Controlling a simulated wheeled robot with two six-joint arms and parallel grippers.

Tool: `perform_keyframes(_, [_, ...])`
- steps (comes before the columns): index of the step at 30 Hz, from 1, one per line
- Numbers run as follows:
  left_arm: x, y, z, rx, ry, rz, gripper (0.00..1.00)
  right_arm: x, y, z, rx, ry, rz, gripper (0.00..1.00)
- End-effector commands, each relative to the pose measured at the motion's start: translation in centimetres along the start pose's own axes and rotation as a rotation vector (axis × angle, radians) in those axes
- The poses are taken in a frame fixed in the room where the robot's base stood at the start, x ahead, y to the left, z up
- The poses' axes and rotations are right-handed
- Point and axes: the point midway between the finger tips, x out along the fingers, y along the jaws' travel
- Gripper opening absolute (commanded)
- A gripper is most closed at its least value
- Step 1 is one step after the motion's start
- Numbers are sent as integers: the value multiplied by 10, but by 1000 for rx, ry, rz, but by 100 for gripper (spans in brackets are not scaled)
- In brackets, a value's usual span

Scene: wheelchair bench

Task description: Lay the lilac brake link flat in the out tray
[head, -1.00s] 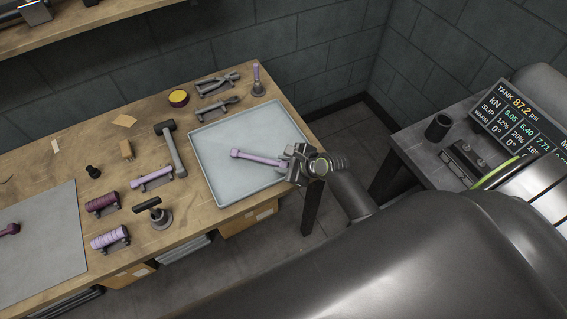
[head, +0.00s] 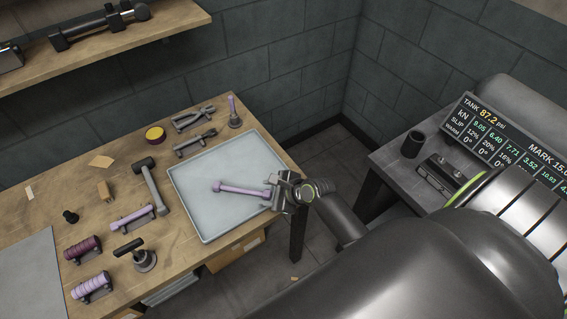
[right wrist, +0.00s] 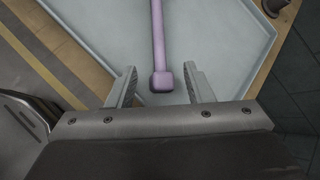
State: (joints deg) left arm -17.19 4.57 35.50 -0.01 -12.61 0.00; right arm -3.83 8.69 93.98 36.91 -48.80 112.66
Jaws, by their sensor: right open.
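The lilac brake link (head: 240,189), a slim bar with thicker ends, lies in the pale grey out tray (head: 208,229) and looks flat. Its right end is at my right gripper (head: 274,192), over the tray's right side. In the right wrist view, the link (right wrist: 158,40) runs away from me, its near end between the two fingers of the right gripper (right wrist: 160,72). The fingers are open with a gap on each side of the link. The out tray also shows in the right wrist view (right wrist: 225,50). My left gripper is not in view.
Left of the tray are a hammer (head: 152,188), another lilac bar (head: 132,218) on a stand, and a dark T-handled tool (head: 143,259). Pliers (head: 193,119) and a lilac-handled tool (head: 233,112) stand behind it. A side table with a display (head: 515,145) is at right.

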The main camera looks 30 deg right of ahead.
Motion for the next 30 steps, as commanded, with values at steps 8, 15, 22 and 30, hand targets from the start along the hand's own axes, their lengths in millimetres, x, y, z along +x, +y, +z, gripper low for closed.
perform_keyframes(8, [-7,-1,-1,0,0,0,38,-55,0,0,-4,2,0,47])
perform_keyframes(15, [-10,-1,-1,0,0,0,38,-92,0,-1,-3,3,0,47])
perform_keyframes(22, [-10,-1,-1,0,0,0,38,-105,0,0,0,0,2,47])
perform_keyframes(30, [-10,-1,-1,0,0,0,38,-103,1,-4,-11,9,0,47])
